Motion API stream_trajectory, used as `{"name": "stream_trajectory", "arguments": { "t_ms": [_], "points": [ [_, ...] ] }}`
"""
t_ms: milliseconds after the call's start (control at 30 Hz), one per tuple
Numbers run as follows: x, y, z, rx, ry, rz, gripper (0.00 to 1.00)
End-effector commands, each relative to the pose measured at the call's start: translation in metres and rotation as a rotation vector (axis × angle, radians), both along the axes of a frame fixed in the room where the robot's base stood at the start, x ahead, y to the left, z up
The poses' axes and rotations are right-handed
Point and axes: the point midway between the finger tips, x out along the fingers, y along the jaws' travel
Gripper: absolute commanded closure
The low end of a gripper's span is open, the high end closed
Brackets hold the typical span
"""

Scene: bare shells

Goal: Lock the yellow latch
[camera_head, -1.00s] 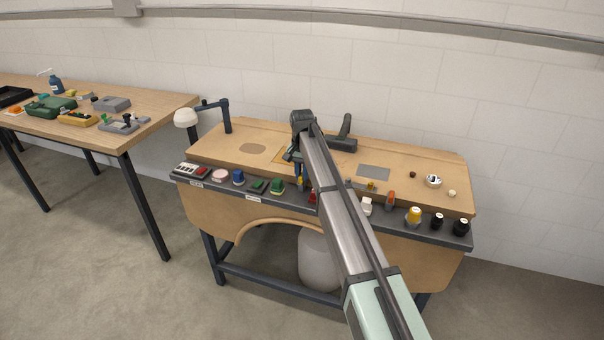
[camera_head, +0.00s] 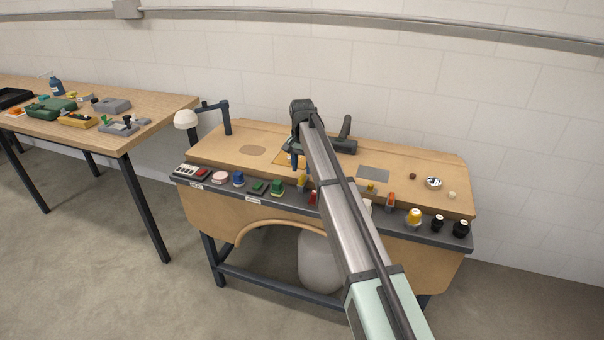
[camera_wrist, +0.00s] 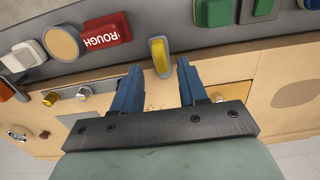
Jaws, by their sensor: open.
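The yellow latch (camera_wrist: 158,52) is a short upright-looking lever in a grey surround on the grey front rail. It also shows in the head view (camera_head: 302,180), just below my gripper. My gripper (camera_wrist: 159,68) has two blue fingers spread apart with nothing held between them. In the wrist view the fingertips lie either side of the latch's near end. I cannot tell the gap in depth, and no contact shows. In the head view my gripper (camera_head: 296,162) is over the bench, behind the latch, and my arm covers part of the rail.
A red block marked ROUGH (camera_wrist: 104,32) and green parts (camera_wrist: 214,12) flank the latch on the rail. A yellow knob (camera_head: 414,216) and black knobs stand at the right end. A dark clamp-like fixture (camera_head: 345,140) stands behind. The bench's left top is mostly clear.

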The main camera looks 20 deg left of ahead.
Motion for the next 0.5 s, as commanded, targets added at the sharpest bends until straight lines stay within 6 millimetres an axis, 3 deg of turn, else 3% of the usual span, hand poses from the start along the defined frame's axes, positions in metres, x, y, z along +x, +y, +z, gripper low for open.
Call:
{"name": "stream_trajectory", "arguments": {
  "t_ms": [300,500],
  "points": [
    [0.001,0.001,0.063,0.001,-0.001,0.000,0.57],
    [0.001,0.000,0.088,0.000,-0.001,-0.001,0.57]
  ]
}}
